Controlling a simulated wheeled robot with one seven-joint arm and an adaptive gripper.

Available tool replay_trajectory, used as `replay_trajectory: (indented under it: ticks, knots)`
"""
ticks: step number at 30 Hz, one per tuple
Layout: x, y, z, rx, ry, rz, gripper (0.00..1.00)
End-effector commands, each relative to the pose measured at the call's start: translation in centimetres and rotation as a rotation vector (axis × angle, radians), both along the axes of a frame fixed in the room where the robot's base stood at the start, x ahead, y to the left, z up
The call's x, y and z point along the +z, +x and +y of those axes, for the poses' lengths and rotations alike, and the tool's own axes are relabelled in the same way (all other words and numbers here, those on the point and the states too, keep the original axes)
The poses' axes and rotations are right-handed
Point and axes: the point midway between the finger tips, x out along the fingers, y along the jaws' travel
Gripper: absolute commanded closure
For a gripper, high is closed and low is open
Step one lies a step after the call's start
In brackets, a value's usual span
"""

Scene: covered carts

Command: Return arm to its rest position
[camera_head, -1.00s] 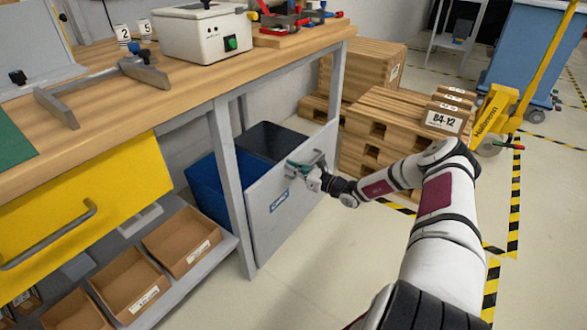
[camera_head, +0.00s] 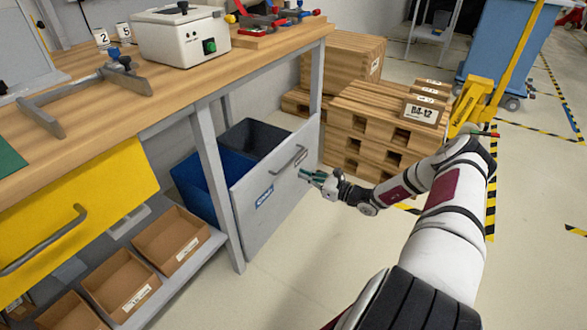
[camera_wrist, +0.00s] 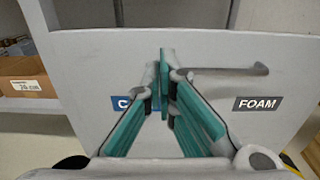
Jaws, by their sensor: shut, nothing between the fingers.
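My gripper (camera_head: 314,177) is shut and empty, just in front of the grey pull-out bin front under the workbench. In the wrist view my gripper's teal fingers (camera_wrist: 165,95) meet at their tips, pointing at the grey panel (camera_wrist: 80,70). The panel (camera_head: 252,222) carries a dark handle (camera_head: 289,163), which also shows in the wrist view (camera_wrist: 215,71). A gap shows between the fingers and the handle in the head view. My arm reaches forward from the lower right.
The pulled-out unit holds a blue bin (camera_head: 195,190) and a black bin (camera_head: 252,136). The floor at right is clear.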

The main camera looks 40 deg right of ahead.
Motion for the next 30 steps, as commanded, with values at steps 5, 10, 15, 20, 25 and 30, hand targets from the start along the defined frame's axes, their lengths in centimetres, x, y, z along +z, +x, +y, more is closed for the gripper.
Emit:
replay_trajectory:
  ticks: [5,10,15,20,25,30]
  knots:
    - [0.0,-1.1,-0.4,0.001,0.0,0.0,1.0]
    - [0.0,-1.3,-0.5,0.001,0.0,0.0,1.0]
    - [1.6,-0.8,0.7,0.062,-0.046,-0.007,1.0]
    - [6.3,-0.1,4.8,0.251,-0.185,-0.029,1.0]
    - [11.8,-0.7,10.3,0.493,-0.364,-0.055,1.0]
    - [16.7,-2.5,15.6,0.724,-0.535,-0.082,1.0]
